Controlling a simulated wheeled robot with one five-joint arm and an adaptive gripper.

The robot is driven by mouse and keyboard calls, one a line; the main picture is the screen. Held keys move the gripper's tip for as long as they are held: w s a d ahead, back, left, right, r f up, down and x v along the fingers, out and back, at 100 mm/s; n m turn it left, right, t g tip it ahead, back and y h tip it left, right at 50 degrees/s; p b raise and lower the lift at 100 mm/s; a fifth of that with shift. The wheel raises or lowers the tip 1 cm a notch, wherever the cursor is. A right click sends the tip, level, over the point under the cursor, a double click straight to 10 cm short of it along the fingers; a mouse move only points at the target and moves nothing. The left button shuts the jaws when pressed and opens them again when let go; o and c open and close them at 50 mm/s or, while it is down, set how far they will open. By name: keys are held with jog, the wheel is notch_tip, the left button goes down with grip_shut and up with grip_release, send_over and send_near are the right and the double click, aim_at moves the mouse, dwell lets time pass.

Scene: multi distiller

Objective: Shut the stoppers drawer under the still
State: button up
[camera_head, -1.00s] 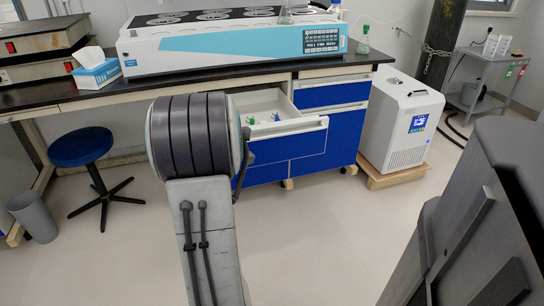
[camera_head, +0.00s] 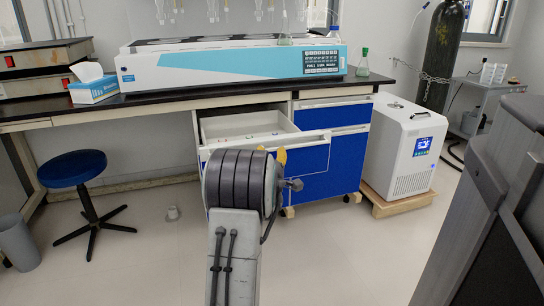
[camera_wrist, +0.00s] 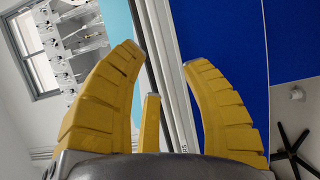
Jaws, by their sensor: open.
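The stoppers drawer (camera_head: 312,139) under the still (camera_head: 230,66) stands pulled out, with its white inside and a few small coloured stoppers showing. Its blue front is partly hidden by my arm in the head view. My gripper (camera_head: 281,157) shows there only as a bit of yellow finger by the drawer's front. In the wrist view my gripper (camera_wrist: 162,58) has its yellow fingers spread apart and empty. The drawer's white top edge (camera_wrist: 168,65) runs between the fingers, with the blue front (camera_wrist: 222,30) beyond the right finger. I cannot tell whether they touch.
A blue stool (camera_head: 75,168) and a grey bin (camera_head: 17,240) stand at left. A white chiller (camera_head: 405,150) on a wooden base stands right of the cabinet. The floor in front is otherwise clear.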

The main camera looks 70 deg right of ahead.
jog(key=shift+b+x, duration=0.3)
jog(key=shift+x, duration=1.75)
jog(key=shift+o, duration=0.3)
grip_shut()
